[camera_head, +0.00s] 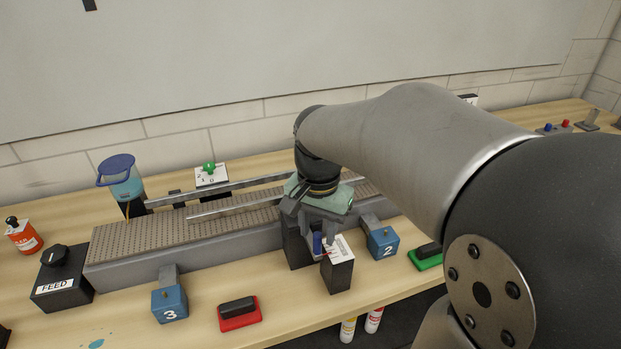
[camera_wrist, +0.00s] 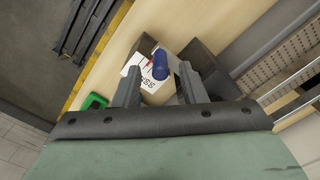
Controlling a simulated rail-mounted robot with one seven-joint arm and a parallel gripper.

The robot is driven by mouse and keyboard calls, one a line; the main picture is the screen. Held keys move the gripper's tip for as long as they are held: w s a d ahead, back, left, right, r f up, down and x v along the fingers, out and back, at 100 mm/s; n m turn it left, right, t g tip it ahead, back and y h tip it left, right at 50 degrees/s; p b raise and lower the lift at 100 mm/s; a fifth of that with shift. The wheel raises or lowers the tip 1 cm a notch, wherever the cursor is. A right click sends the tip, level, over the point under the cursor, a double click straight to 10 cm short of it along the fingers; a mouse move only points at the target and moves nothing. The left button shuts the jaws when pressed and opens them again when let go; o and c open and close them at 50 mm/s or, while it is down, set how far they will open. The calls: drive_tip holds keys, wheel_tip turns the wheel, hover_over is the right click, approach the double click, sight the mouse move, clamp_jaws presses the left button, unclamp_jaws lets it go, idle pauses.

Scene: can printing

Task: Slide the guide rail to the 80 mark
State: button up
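The conveyor's near guide rail (camera_head: 235,208) is a thin silver bar above the perforated belt; my gripper hides part of it. A dark block in front of the belt carries a blue knob (camera_head: 317,243). Beside it is a white scale plate (camera_head: 338,247) with a red mark; its numbers are too small to read reliably. My gripper (camera_head: 318,228) points down over the knob. In the wrist view its two fingers (camera_wrist: 158,82) are apart, with the blue knob (camera_wrist: 160,65) near their tips and bare space on both sides. I cannot tell how deep the knob sits between them.
A far rail (camera_head: 235,188) runs along the belt's back side. Blue blocks marked 3 (camera_head: 170,302) and 2 (camera_head: 381,242), a red-based pad (camera_head: 239,316) and a green-based pad (camera_head: 428,257) stand in front. A FEED box (camera_head: 62,280) and blue jug (camera_head: 121,180) are at left.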

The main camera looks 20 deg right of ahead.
wheel_tip(320, 180, up, 14)
drive_tip(key=shift+f, duration=0.2)
